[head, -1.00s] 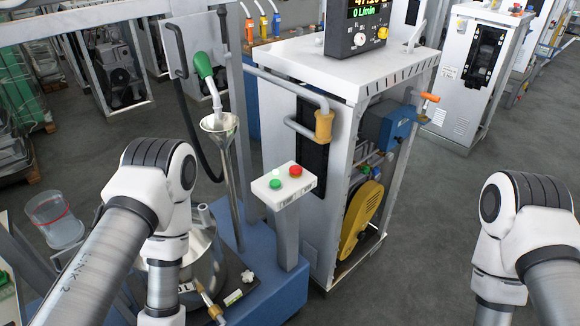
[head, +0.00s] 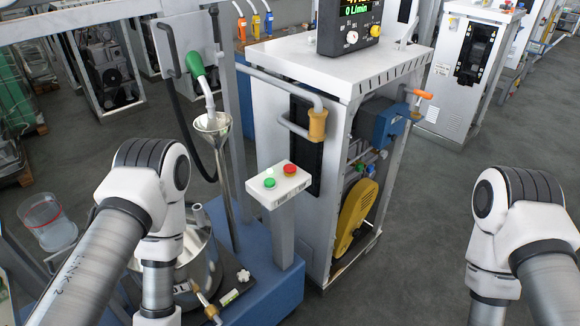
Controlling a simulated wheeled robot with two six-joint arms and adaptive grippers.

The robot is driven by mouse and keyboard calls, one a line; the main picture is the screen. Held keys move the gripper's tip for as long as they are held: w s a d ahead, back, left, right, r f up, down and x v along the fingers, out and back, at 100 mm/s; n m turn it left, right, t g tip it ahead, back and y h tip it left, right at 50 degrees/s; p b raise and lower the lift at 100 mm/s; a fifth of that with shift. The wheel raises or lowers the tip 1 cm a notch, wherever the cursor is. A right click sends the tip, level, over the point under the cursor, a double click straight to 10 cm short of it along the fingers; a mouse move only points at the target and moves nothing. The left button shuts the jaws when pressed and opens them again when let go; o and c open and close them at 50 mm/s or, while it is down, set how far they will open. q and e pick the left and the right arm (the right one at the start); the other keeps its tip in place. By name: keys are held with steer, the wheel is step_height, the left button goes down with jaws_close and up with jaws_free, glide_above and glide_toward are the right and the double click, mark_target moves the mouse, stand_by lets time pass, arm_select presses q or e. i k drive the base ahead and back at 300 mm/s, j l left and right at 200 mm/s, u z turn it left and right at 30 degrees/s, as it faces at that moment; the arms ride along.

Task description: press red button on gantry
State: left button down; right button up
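The red button (head: 290,169) sits on the top right of a small white control box (head: 277,187) on a grey post. A green button (head: 269,183) is on the same box, at its left, with a small pale button beside it. The box stands on the blue base (head: 270,283) of the gantry frame. My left arm comes in at the left and my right arm at the right. Both arms point down, and both grippers are below the bottom edge of the picture. Nothing touches the buttons.
A white dispenser cabinet (head: 280,105) with a dark display (head: 348,22) stands right behind the box. A funnel (head: 212,124) with a green-handled nozzle (head: 196,64) is left of the box. A metal vessel (head: 200,262) stands below it. Open floor (head: 405,230) lies at the right.

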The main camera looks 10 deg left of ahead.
mark_target(289, 169)
steer(key=i+l+u, duration=0.2)
steer(key=u, duration=0.15)
steer(key=i+l+u, duration=0.15)
steer(key=l+u, duration=0.2)
steer(key=i+l+u, duration=0.15)
steer(key=l+u, duration=0.2)
steer(key=i+l, duration=0.1)
steer(key=l, duration=0.3)
steer(key=i+l, duration=0.15)
steer(key=l, duration=0.25)
steer(key=i+l+u, duration=0.1)
steer(key=l, duration=0.3)
steer(key=i+l, duration=0.1)
steer(key=l, duration=0.3)
